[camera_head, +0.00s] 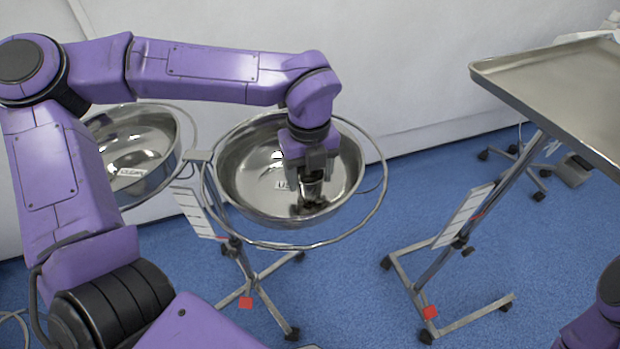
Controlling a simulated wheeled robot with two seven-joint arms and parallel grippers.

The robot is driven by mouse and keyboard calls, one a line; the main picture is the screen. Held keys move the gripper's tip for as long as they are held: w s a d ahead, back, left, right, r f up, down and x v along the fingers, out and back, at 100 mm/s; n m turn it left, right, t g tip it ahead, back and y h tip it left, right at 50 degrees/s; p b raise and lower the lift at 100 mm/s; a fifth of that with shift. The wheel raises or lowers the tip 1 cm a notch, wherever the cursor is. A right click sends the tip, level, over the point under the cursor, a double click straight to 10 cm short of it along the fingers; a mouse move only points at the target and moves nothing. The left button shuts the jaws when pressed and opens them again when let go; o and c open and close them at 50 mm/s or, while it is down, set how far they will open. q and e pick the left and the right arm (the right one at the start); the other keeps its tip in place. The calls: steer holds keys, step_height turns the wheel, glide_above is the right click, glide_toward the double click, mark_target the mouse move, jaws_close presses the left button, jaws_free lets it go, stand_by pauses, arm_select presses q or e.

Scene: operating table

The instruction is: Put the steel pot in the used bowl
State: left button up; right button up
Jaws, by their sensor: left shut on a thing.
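My left gripper (312,172) reaches down over the right-hand steel bowl (245,165) and is shut on the steel pot (312,187), a small shiny vessel mostly hidden by the fingers. The pot is inside the bowl's outline, near its right side. I cannot tell whether it touches the bowl's bottom. This bowl sits in a ring stand and has a white label, partly hidden, that seems to start with "US". My right gripper is out of view; only part of its arm shows at the lower right.
A second steel bowl (138,140) with a hard-to-read label stands at the left, partly behind my left arm. A steel tray table (560,85) stands at the right. The wheeled stand legs (265,290) rest on blue floor. A white wall is behind.

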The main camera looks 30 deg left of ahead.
arm_select(q)
steer(key=shift+w+f, duration=0.1)
steer(key=shift+f, duration=0.7)
steer(key=shift+f, duration=0.1)
steer(key=o, duration=1)
steer(key=shift+o, duration=0.2)
steer(key=shift+r, duration=0.45)
step_height(320, 180, up, 12)
steer(key=p, duration=0.2)
steer(key=shift+f, duration=0.25)
